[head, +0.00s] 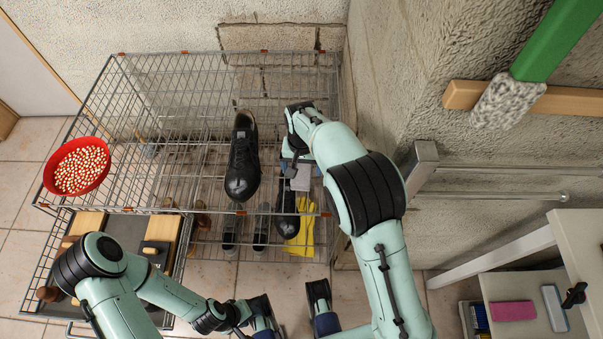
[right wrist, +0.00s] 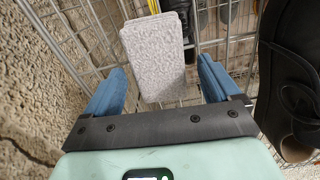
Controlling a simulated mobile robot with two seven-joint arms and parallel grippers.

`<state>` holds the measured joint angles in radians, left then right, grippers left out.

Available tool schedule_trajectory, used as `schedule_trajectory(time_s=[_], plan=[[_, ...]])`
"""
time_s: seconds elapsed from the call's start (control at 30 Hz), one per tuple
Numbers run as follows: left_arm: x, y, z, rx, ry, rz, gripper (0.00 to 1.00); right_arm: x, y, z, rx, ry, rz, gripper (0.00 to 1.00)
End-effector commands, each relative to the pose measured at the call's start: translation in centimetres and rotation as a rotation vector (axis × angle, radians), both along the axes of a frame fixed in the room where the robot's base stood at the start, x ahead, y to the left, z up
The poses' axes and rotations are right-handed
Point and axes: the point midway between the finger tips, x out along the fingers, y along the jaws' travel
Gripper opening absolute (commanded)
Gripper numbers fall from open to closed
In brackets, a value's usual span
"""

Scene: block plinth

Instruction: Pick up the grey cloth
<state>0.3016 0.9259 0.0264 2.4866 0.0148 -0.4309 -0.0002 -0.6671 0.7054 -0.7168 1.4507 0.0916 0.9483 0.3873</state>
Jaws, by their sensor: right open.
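The grey cloth (head: 301,178) is a small pale folded rectangle at the right end of the wire rack. It also shows in the right wrist view (right wrist: 155,55), upper middle. My right gripper (head: 301,165) is above it, open, its two blue fingers to either side of the cloth. In the right wrist view the gripper (right wrist: 160,78) shows a gap between each finger and the cloth, with nothing held. My left gripper (head: 262,318) is low in the head view, partly cut off, away from the cloth; its opening is unclear.
A black shoe (head: 242,160) stands on the rack (head: 190,100) left of the cloth. Another dark shoe (head: 286,215), yellow gloves (head: 302,235) and grey shoes are lower down. A red bowl (head: 77,167) sits at the left end. A rough wall (head: 395,80) is close on the right.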

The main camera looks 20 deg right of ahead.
Motion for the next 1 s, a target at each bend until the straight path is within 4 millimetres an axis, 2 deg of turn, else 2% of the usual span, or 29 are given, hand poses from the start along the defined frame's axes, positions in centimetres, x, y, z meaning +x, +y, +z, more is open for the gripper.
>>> schedule_trajectory(time_s=[0.03, 0.1, 0.3, 0.47, 0.5, 0.8, 0.87, 1.0], plan=[[0.1, 0.0, -0.3, 0.001, -0.002, 0.001, 0.43, 0.0, -0.1, -0.9, -0.001, 0.001, -0.002, 0.89], [0.1, 0.0, -0.3, 0.0, -0.004, 0.0, 0.43, 0.0, -0.1, -1.3, 0.0, 0.001, -0.002, 0.89], [0.1, 0.0, -0.2, 0.0, -0.004, 0.0, 0.43, 0.0, 0.0, -1.2, 0.001, 0.0, -0.001, 0.89], [0.1, 0.0, -0.2, 0.0, -0.003, 0.0, 0.43, 0.0, 0.0, -1.2, 0.001, -0.001, -0.001, 0.37], [0.1, 0.0, -0.2, 0.0, -0.003, 0.0, 0.43, 0.0, 0.0, -1.2, 0.001, -0.001, -0.001, 0.33], [0.1, 0.0, -0.2, 0.0, -0.003, 0.0, 0.43, 0.0, 0.0, -0.9, 0.001, -0.003, -0.001, 0.33], [0.0, 0.0, 0.0, 0.001, -0.002, 0.001, 0.43, 0.1, 0.0, -0.3, 0.002, -0.004, 0.0, 0.33], [-0.1, 0.0, 0.5, -0.001, 0.005, -0.002, 0.43, 0.1, 0.0, 2.1, 0.003, -0.006, 0.0, 0.33]])
